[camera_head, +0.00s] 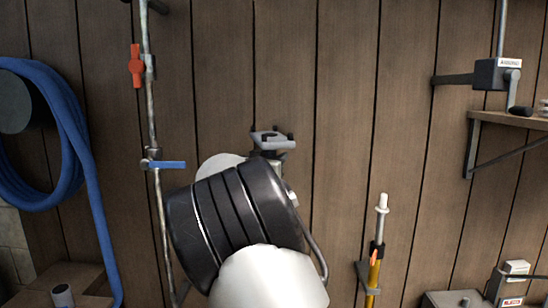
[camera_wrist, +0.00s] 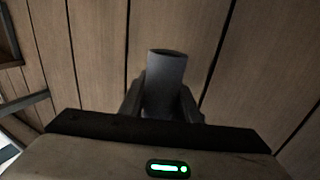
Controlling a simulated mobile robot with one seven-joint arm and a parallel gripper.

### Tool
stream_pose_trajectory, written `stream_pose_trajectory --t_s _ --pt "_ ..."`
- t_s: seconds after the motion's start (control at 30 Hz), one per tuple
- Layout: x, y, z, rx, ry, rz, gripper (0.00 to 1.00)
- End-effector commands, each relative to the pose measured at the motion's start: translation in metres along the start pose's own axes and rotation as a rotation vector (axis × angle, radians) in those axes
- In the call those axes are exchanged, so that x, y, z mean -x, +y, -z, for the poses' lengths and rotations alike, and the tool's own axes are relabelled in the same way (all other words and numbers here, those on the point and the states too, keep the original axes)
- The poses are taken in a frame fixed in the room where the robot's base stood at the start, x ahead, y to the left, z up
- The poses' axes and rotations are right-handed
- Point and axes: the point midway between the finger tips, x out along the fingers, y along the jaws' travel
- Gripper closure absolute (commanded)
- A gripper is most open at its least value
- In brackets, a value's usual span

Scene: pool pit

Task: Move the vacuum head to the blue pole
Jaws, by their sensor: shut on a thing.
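In the wrist view my gripper (camera_wrist: 162,97) is shut on a grey tube-shaped piece (camera_wrist: 166,66) with an open round end, probably the neck of the vacuum head. The rest of that piece is hidden. In the head view a grey flat part (camera_head: 272,138) shows just beyond my arm, in front of the wall; I cannot tell whether it is the held piece or my gripper. A yellow pole (camera_head: 373,277) with a white tip stands upright against the wall to its right, apart from it. I see no blue pole.
A blue hose (camera_head: 62,130) hangs coiled at the left. A pipe with a red valve handle (camera_head: 136,66) and a blue one (camera_head: 168,165) runs up the wall. A shelf (camera_head: 510,119) and a crank box (camera_head: 490,75) are at the right. Boxes (camera_head: 455,299) stand lower right.

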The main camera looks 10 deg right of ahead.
Motion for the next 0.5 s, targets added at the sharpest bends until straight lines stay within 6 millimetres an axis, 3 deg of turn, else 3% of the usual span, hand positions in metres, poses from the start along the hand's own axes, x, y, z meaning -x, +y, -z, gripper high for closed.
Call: stream_pose_trajectory --t_s 0.5 --pt "0.0 0.0 -0.029 0.002 0.001 -0.001 1.0"
